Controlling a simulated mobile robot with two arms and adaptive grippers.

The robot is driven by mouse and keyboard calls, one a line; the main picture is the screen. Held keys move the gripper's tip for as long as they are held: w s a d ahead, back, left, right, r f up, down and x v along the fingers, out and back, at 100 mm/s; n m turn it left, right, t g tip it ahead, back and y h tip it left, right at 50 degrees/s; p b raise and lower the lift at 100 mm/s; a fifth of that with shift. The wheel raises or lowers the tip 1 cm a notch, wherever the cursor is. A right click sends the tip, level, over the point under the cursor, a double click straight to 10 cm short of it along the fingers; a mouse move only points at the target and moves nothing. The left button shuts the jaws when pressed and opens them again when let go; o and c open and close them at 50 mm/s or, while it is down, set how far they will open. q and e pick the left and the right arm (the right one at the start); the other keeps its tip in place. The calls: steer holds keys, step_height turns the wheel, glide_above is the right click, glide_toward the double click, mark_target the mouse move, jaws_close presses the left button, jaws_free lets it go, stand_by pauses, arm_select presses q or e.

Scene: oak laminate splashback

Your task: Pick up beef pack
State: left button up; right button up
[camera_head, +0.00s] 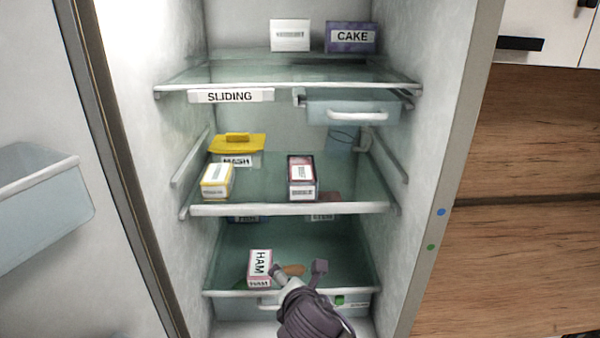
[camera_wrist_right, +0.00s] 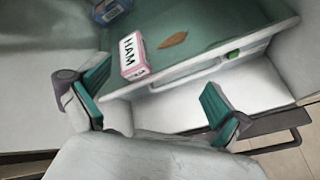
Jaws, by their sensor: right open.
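No label reading beef is legible. A pink and white pack marked HAM (camera_head: 259,267) stands at the front left of the lowest shelf; it also shows in the wrist view (camera_wrist_right: 133,57). A blue pack (camera_wrist_right: 110,10) lies further back, its label unreadable. On the middle shelf are a dark red pack (camera_head: 302,178) and a yellow and white pack (camera_head: 217,181), their names unreadable. My right gripper (camera_head: 298,270) is open and empty at the lowest shelf's front, just right of the ham; its fingers spread in the wrist view (camera_wrist_right: 155,103). My left gripper is out of view.
A flat brown piece (camera_wrist_right: 173,39) lies on the lowest shelf (camera_head: 340,262) beside the ham. The middle shelf's front rim (camera_head: 345,207) overhangs it. The fridge door (camera_head: 40,290) stands open at left.

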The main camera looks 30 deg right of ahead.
mark_target(305, 190)
steer(key=d+r+n+t+h, duration=0.2)
steer(key=r+n, duration=0.2)
steer(key=r, duration=0.5)
steer(key=d+r+n+t+h, duration=0.15)
steer(key=r+n, duration=0.25)
steer(key=r, duration=0.5)
steer(key=p+x, duration=0.1)
steer(key=x, duration=0.4)
steer(key=p+x, duration=0.1)
steer(key=x, duration=0.2)
steer(key=shift+w+a+p, duration=0.25)
steer(key=shift+p, duration=0.05)
steer(key=p+x, duration=0.2)
steer(key=x, duration=0.3)
steer(key=shift+w+a+p, duration=0.15)
steer(key=shift+w+p, duration=0.1)
steer(key=shift+p, duration=0.05)
steer(key=shift+w+f, duration=0.2)
steer(key=c, duration=1.5)
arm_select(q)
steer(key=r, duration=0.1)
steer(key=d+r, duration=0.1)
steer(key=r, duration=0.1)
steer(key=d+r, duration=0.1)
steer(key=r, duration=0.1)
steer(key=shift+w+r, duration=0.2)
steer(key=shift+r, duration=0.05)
arm_select(e)
steer(key=shift+r, duration=0.1)
steer(key=shift+c, duration=0.6)
